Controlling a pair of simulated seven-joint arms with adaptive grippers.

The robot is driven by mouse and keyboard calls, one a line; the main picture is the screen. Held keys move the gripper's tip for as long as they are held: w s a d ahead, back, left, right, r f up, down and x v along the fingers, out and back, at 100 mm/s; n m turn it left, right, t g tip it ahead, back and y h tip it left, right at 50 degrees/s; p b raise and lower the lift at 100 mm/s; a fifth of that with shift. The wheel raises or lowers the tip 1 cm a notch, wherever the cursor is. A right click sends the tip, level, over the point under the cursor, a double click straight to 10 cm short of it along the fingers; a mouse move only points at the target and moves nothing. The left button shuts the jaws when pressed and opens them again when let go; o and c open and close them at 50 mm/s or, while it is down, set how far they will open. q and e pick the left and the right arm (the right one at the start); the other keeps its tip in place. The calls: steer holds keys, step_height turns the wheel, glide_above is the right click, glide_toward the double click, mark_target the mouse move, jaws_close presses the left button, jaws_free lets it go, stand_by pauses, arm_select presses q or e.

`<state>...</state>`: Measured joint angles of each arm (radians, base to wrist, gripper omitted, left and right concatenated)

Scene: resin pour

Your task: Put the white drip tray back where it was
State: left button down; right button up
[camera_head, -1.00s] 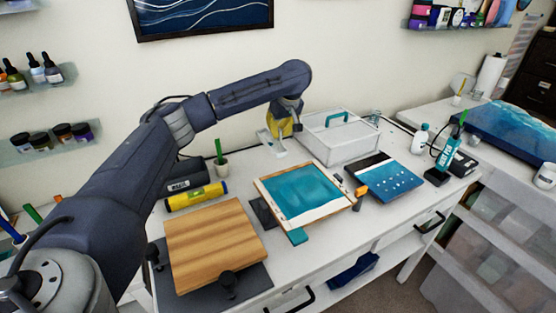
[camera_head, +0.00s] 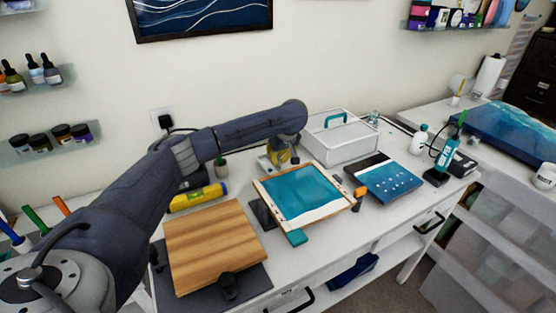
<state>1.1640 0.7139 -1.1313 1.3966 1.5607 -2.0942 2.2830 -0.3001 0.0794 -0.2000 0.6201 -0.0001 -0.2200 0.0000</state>
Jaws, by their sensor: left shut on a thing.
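The white drip tray (camera_head: 265,162) shows only as a pale sliver at the back of the worktable, just left of my left gripper. My left gripper (camera_head: 284,157) has yellow fingers and is shut on the tray. It is low, behind the teal resin panel (camera_head: 303,192) and left of the clear lidded box (camera_head: 342,144). The arm and gripper hide most of the tray, and I cannot tell whether it touches the tabletop. My right gripper is not in view.
A yellow level (camera_head: 198,197) and a small plant pot (camera_head: 221,170) stand left of the gripper. A wooden board (camera_head: 215,245) lies at the front left. A dark blue panel (camera_head: 385,178) lies on the right. The wall is close behind.

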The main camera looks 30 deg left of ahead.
arm_select(q)
steer(key=shift+f, duration=0.3)
steer(key=shift+f, duration=0.1)
steer(key=c, duration=1.5)
jaws_free()
steer(key=v, duration=1.2)
